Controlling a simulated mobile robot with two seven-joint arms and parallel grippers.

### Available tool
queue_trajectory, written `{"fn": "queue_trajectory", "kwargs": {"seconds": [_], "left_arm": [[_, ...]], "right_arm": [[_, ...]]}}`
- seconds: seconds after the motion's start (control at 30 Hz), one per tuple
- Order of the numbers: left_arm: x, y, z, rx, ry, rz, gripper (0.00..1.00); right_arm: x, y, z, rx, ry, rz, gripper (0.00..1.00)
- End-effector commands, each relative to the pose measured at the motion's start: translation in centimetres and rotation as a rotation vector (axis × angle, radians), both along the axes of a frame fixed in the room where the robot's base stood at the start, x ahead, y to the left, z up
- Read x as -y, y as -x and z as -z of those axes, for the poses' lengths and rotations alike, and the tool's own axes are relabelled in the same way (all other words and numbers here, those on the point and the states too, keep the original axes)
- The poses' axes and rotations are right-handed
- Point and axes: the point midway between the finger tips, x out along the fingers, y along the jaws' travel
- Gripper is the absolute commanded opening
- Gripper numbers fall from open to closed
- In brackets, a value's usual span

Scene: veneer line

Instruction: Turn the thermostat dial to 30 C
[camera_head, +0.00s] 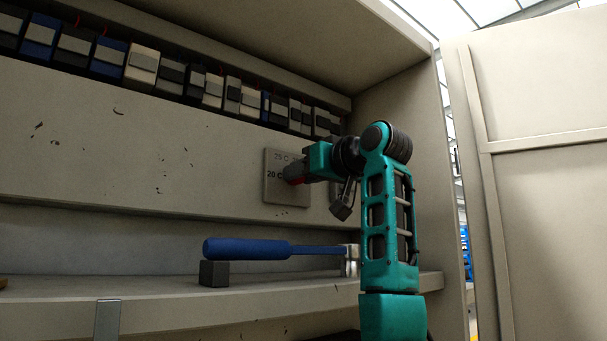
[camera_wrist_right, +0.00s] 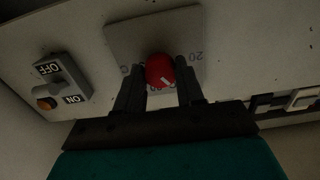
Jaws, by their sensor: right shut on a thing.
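The thermostat is a grey square plate (camera_head: 285,195) on the cabinet's back panel, with "20 C" at its left and "25 C" at its top; the 30 C mark is not readable. My right gripper (camera_head: 297,172) reaches it from the right and covers part of it. In the right wrist view the plate (camera_wrist_right: 125,35) appears upside down. The red dial (camera_wrist_right: 160,68) sits between the two dark fingers of my right gripper (camera_wrist_right: 161,82), which is shut on it. The dial's white mark points to the lower right there, with "20" at the right. My left gripper is not in view.
An OFF/ON switch box (camera_wrist_right: 62,85) is beside the plate. Below, a blue-handled hammer (camera_head: 245,249) lies on the shelf (camera_head: 170,300), its handle over a dark block (camera_head: 214,273). A row of breakers (camera_head: 143,65) runs above. The cabinet door (camera_head: 540,200) is at the right.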

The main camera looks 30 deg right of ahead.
Motion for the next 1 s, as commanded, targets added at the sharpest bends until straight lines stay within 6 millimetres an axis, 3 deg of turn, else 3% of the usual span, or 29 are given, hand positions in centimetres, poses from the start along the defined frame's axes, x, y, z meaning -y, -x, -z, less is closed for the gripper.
{"fn": "queue_trajectory", "kwargs": {"seconds": [1.0], "left_arm": [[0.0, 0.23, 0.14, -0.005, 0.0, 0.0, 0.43]], "right_arm": [[0.0, 0.03, -0.03, -0.072, -0.916, 0.0, 0.07]]}}
